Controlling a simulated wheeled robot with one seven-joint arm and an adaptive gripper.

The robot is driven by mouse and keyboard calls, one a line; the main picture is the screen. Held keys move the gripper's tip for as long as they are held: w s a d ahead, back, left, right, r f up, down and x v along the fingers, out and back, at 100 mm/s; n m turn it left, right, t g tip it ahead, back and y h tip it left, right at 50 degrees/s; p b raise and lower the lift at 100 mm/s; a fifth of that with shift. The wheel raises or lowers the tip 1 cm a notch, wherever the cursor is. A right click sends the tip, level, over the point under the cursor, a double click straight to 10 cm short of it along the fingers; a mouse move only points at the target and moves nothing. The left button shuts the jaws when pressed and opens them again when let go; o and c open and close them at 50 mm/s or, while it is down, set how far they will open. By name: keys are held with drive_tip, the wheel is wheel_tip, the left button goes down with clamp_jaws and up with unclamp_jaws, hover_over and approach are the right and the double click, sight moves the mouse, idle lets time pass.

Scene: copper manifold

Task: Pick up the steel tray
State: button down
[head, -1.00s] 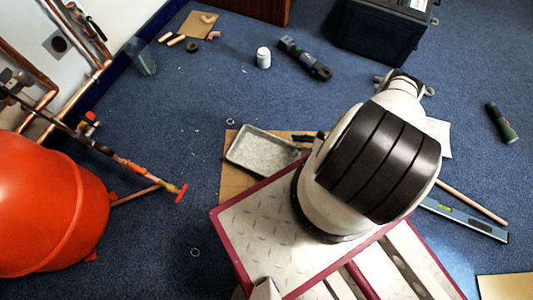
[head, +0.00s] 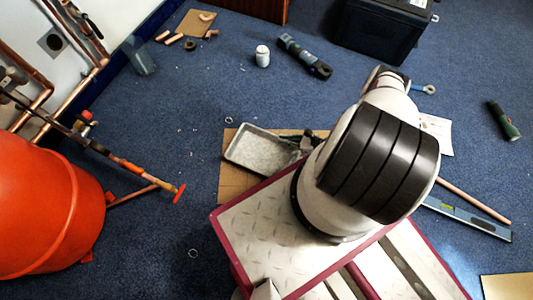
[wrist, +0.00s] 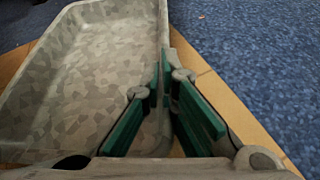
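The steel tray (head: 262,151) is a shallow grey rectangular pan lying on a cardboard sheet, left of my arm. In the wrist view the tray (wrist: 95,75) fills the left side, with its long side wall running up the middle. My gripper (wrist: 170,80) has green-padded fingers on either side of that wall, one over the inside of the tray and one outside. The fingers look parted, with a strip of cardboard showing between the wall and the right finger. Contact at the fingertips is unclear. In the head view my gripper (head: 308,141) is at the tray's right end, partly hidden by my arm.
The cardboard (head: 236,185) lies under the tray. A white bottle (head: 262,56), a dark tool (head: 305,57) and a black box (head: 380,30) are farther back.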

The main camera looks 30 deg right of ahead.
drive_tip(key=shift+r, duration=0.15)
drive_tip(key=shift+r+p, duration=0.4)
drive_tip(key=shift+r, duration=0.05)
wheel_tip(320, 180, up, 3)
drive_tip(key=shift+f+p, duration=0.1)
drive_tip(key=shift+p, duration=0.9)
drive_tip(key=s+d, duration=0.2)
drive_tip(key=d, duration=0.2)
drive_tip(key=s+d, duration=0.3)
drive_tip(key=d, duration=0.2)
drive_tip(key=s+d+r, duration=0.1)
drive_tip(key=s+d, duration=0.2)
drive_tip(key=d, duration=0.1)
drive_tip(key=shift+d, duration=0.4)
